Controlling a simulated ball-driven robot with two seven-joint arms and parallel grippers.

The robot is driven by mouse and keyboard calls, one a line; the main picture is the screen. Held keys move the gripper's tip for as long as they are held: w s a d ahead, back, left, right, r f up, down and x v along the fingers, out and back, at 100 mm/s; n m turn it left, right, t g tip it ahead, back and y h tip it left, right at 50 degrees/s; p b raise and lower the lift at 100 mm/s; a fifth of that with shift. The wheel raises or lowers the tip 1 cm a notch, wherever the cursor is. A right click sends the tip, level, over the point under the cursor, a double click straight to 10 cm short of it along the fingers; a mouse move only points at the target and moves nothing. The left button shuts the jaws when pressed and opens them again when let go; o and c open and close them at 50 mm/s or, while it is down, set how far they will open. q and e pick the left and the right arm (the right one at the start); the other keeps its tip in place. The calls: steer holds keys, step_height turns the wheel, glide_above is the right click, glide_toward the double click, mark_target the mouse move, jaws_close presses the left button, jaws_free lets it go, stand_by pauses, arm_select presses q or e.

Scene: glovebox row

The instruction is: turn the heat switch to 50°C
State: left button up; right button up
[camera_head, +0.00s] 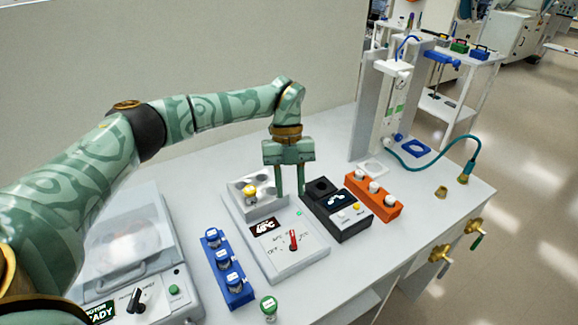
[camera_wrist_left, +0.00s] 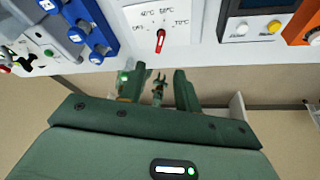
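The heat switch is a red knob (camera_head: 293,240) on the sloped front of a white heater block (camera_head: 285,262). The switch also shows in the left wrist view (camera_wrist_left: 160,41), with printed temperature marks around its upper side and OFF at its left. The red lever stands near upright in both views; which mark it points at is too small to tell. The heater's dark display (camera_head: 265,226) reads in small red and white signs. My left gripper (camera_head: 291,192) is open and empty, above the back of the heater, apart from the switch. Its two fingers also show in the wrist view (camera_wrist_left: 160,92). My right gripper is not in view.
A blue rack (camera_head: 228,268) with white-capped vials stands left of the heater, a green-capped vial (camera_head: 269,306) in front. A black device (camera_head: 338,212) and an orange rack (camera_head: 372,196) stand right. A lidded machine (camera_head: 135,250) is at left. The bench front is mostly clear.

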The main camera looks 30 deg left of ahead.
arm_select(q)
steer(key=v, duration=0.4)
steer(key=shift+w+r, duration=0.1)
steer(key=shift+r, duration=0.2)
steer(key=shift+f, duration=0.1)
stand_by(0.5)
